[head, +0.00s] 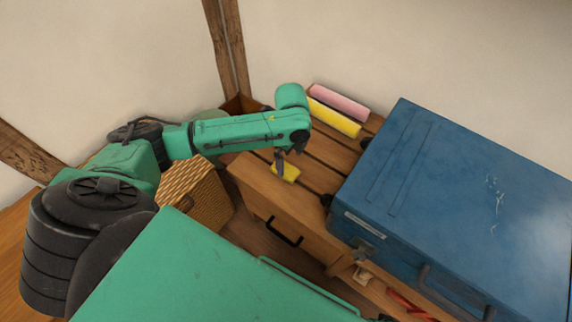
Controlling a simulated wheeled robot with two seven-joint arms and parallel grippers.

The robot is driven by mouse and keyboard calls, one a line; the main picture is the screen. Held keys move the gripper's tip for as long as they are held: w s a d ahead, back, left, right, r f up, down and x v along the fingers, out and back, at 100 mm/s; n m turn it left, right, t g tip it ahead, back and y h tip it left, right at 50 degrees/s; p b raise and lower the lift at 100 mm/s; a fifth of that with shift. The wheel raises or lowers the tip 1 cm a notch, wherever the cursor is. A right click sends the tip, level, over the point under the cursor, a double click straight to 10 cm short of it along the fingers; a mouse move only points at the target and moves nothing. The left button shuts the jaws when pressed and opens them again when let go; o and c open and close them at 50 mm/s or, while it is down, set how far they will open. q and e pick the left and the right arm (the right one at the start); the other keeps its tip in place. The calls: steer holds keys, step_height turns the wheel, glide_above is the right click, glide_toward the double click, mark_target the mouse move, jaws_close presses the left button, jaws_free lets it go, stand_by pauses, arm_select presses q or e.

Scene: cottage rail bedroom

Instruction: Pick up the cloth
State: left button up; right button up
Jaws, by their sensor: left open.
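A small flat yellow piece, which looks like the cloth (287,173), lies on the slatted wooden top near the front edge of the drawer unit. My left gripper (280,166) points down at it from above, with its dark fingers at the cloth's upper left edge. The jaws are open, and part of the cloth is hidden behind them. I cannot tell whether the fingers touch it. My right gripper is not in view.
A pink roll (338,102) and a yellow roll (333,124) lie at the back of the wooden drawer unit (262,196). A large blue case (450,200) stands to the right. A wicker basket (200,197) stands left of the drawers. Bare slats lie between the cloth and the rolls.

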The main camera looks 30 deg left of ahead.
mark_target(289, 169)
arm_select(q)
step_height(289, 169, down, 5)
steer(key=shift+s+a+f+b, duration=0.1)
steer(key=shift+s+f+b, duration=0.05)
steer(key=shift+b, duration=0.6)
steer(key=c, duration=1.4)
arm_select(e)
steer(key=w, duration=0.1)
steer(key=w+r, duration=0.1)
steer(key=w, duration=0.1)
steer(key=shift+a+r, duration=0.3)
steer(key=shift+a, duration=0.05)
arm_select(q)
steer(key=shift+r, duration=0.4)
step_height(289, 169, up, 19)
steer(key=p, duration=0.5)
steer(key=shift+r, duration=0.2)
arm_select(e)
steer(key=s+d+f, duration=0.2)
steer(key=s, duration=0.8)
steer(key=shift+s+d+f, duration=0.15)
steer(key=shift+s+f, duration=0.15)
